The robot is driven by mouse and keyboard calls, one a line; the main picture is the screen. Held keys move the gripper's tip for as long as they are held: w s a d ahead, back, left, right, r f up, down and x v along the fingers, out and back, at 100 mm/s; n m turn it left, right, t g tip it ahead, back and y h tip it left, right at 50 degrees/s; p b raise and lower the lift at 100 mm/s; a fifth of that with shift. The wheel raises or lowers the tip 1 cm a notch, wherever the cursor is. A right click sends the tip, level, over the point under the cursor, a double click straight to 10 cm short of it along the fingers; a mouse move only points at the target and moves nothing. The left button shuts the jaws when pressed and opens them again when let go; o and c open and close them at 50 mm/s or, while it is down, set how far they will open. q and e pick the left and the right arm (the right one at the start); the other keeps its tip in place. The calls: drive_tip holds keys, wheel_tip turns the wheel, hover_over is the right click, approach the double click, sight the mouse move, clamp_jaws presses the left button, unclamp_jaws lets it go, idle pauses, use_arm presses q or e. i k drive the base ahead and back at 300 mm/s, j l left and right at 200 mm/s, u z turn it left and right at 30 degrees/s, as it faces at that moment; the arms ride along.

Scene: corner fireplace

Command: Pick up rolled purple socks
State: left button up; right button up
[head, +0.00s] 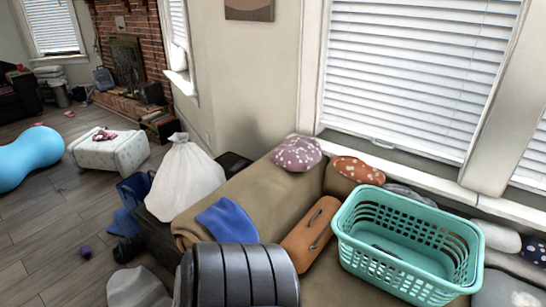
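A small purple rounded bundle (85,252) lies on the wood floor at the lower left of the head view. It looks like the rolled purple socks, but it is too small to make out any folds. It lies apart from the things around it, and no gripper is near it. Neither my left nor my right gripper shows in the head view.
A tan sofa (258,184) holds a teal basket (380,270), an orange case (300,240) and a blue cloth (228,220). A white bag (186,180), white ottoman (108,152) and blue ball (30,158) stand farther back. Floor left of the purple bundle is clear.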

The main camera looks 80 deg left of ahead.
sight(85, 251)
drive_tip(key=u, duration=4.05)
drive_tip(key=i+j+u, duration=0.1)
drive_tip(key=i+u, duration=0.45)
drive_tip(key=i, duration=2.35)
drive_tip(key=i+z, duration=0.1)
drive_tip(key=i, duration=1.1)
drive_tip(key=i+j, duration=0.15)
drive_tip(key=i, duration=1)
drive_tip(key=i+j, duration=0.1)
drive_tip(key=i, duration=1.1)
